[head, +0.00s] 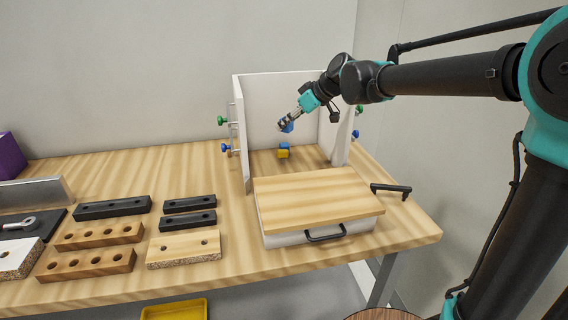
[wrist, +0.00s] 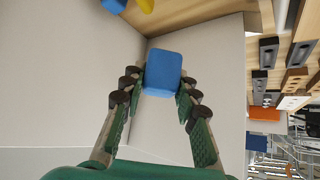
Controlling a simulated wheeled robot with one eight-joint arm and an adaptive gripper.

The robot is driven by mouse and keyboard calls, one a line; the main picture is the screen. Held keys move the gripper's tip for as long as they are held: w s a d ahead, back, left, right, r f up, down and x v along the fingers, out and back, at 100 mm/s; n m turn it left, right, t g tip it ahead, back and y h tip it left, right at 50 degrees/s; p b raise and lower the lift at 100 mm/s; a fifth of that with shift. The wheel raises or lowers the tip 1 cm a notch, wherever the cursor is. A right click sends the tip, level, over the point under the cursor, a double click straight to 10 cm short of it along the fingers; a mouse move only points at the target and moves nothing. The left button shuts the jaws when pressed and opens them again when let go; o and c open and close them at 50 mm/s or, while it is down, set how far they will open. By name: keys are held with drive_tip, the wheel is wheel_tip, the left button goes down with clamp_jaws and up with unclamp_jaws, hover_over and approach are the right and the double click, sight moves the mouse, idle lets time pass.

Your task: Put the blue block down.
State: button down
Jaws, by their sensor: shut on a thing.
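My gripper (head: 285,122) is in the air inside the white-walled enclosure at the back of the bench. It is shut on a blue block (wrist: 163,70), which sits between the fingertips in the wrist view and also shows in the head view (head: 288,128). Below it in the head view, a second blue block (head: 284,145) rests on a yellow block (head: 283,154) on the wooden floor. Parts of that other blue block (wrist: 114,4) and the yellow block (wrist: 146,5) show at the wrist view's top edge. The held block appears clear of them.
White walls (head: 280,95) with green and blue knobs enclose the sides and back. A wooden-topped box (head: 315,198) with a black handle stands in front. Drilled wood and black bars (head: 100,234) lie to the left. A purple object (head: 10,156) is at far left.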

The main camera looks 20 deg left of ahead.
wheel_tip(320, 180, down, 16)
drive_tip(key=shift+r, duration=0.2)
idle(0.4)
drive_tip(key=c, duration=1.4)
unclamp_jaws()
drive_tip(key=shift+f, duration=0.1)
drive_tip(key=v, duration=1.2)
